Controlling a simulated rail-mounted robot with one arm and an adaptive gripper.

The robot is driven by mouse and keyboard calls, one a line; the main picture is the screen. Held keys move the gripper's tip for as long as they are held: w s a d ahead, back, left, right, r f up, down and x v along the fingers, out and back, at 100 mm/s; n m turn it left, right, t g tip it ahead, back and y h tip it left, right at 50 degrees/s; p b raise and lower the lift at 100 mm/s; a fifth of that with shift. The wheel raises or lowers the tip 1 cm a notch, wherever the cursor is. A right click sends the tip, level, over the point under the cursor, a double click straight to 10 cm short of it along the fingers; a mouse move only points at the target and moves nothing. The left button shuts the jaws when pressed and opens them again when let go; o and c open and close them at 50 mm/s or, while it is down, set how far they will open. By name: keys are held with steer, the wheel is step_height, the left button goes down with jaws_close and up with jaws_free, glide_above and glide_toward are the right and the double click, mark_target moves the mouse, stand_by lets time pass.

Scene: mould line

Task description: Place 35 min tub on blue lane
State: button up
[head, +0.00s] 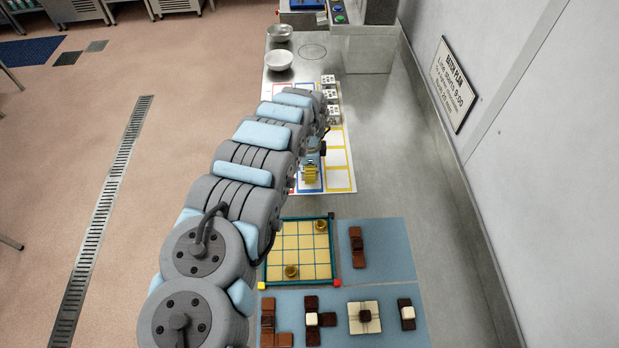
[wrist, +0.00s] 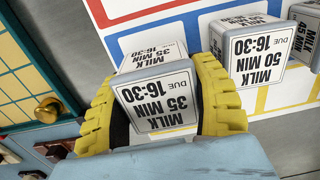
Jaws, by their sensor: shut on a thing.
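My gripper (head: 311,173) is shut on a white-and-grey tub (wrist: 155,100) between its yellow fingers in the wrist view. Its label reads MILK 35 MIN, DUE 16:30. In the head view the yellow fingers are over the near end of the blue-outlined lane on the white lane sheet (head: 340,182). The arm hides much of the sheet, and the held tub cannot be made out there. The blue lane outline (wrist: 205,14) shows beyond the tub in the wrist view. Whether the tub touches the sheet cannot be told.
A 50 MIN tub (wrist: 262,62) stands right of the held tub, with other tubs near it. Several tubs line the sheet's right side in the head view. A yellow grid board (head: 298,250) and blue mats (head: 385,245) with brown pieces lie nearer. Bowls (head: 279,61) stand far back.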

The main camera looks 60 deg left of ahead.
steer(key=shift+s+d+f+b, duration=0.1)
steer(key=shift+f+b, duration=0.4)
steer(key=shift+f, duration=0.85)
steer(key=shift+f, duration=0.15)
steer(key=o, duration=1)
steer(key=shift+c, duration=0.2)
steer(key=shift+r, duration=6.2)
